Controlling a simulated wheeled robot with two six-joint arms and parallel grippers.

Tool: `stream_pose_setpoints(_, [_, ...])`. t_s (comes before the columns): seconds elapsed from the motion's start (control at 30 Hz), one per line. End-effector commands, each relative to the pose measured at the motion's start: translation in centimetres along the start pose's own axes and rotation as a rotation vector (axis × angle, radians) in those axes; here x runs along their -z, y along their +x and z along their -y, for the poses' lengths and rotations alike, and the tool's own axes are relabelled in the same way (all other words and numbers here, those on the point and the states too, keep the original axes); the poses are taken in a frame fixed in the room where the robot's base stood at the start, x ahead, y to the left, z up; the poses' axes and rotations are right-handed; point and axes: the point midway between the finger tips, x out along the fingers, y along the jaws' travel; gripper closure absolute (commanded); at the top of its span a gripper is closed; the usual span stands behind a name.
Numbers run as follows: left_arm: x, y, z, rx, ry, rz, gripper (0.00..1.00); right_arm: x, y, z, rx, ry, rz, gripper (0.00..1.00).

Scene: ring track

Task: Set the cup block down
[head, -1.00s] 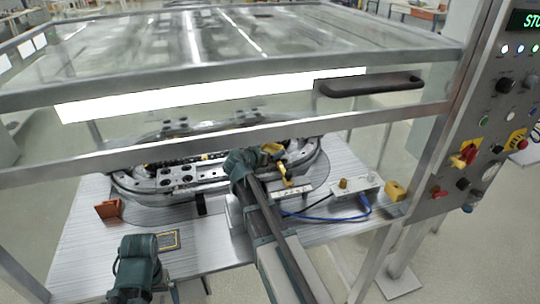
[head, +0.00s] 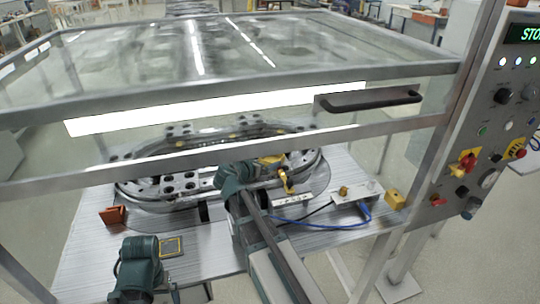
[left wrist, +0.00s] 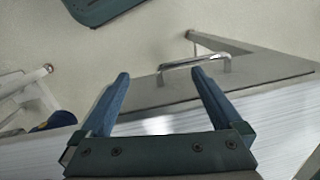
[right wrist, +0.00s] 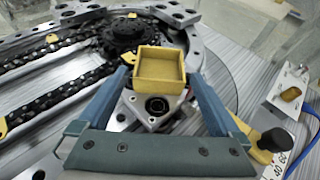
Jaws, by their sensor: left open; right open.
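The cup block (right wrist: 160,68) is a small yellow open-topped box in the right wrist view. It stands upright between the spread fingers of my right gripper (right wrist: 162,88), with a visible gap to each finger. A grey bracket with a round hole (right wrist: 157,105) shows just below it; whether the block touches it I cannot tell. In the head view the right gripper is at the track's near right side, partly hidden by its wrist and the guard frame. My left gripper (left wrist: 160,80) is open and empty, near a plate with a metal handle (left wrist: 195,65).
The oval ring track (head: 150,195) with black chain (right wrist: 60,95) lies behind the guard frame (head: 230,155).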

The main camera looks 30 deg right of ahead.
Motion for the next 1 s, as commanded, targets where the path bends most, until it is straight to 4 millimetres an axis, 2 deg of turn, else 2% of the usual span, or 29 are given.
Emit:
stream_pose_setpoints(0.03, [-0.1, -0.8, 0.1, 0.0, 0.0, 0.0, 0.0, -0.3, -1.5, 0.1, -0.003, -0.002, 0.0, 0.0])
stream_pose_setpoints(0.2, [-0.1, -1.8, 0.2, 0.0, 0.0, 0.0, 0.0, -0.2, -4.2, 0.1, -0.002, -0.001, 0.0, 0.0])
stream_pose_setpoints(0.4, [-0.1, -2.4, 0.2, 0.0, 0.0, 0.0, 0.0, -0.1, -6.0, 0.0, 0.0, -0.001, 0.0, 0.0])
stream_pose_setpoints(0.83, [-0.1, -2.3, 0.2, 0.0, 0.0, 0.0, 0.0, 0.0, -6.2, 0.0, 0.0, 0.0, 0.0, 0.0])
stream_pose_setpoints(1.0, [-0.1, -1.7, 0.2, 0.0, 0.0, 0.0, 0.0, 0.2, -4.9, -0.1, 0.002, 0.001, 0.0, 0.0])
